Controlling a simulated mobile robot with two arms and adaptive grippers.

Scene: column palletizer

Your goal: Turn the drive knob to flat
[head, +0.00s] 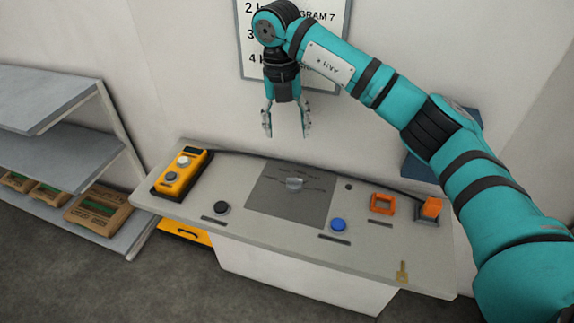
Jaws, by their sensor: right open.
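The drive knob (294,184) is a small light-grey knob on a dark grey plate (262,205) in the middle of the sloped console. The plate has small markings around the knob that are too small to read. My right gripper (287,136) hangs from the teal arm that comes in from the right. It points down with its two fingers apart and nothing between them. It appears above and behind the knob, clear of it. My left gripper is not in view.
A shelf (50,98) with boxes stands left. A sign hangs behind my arm.

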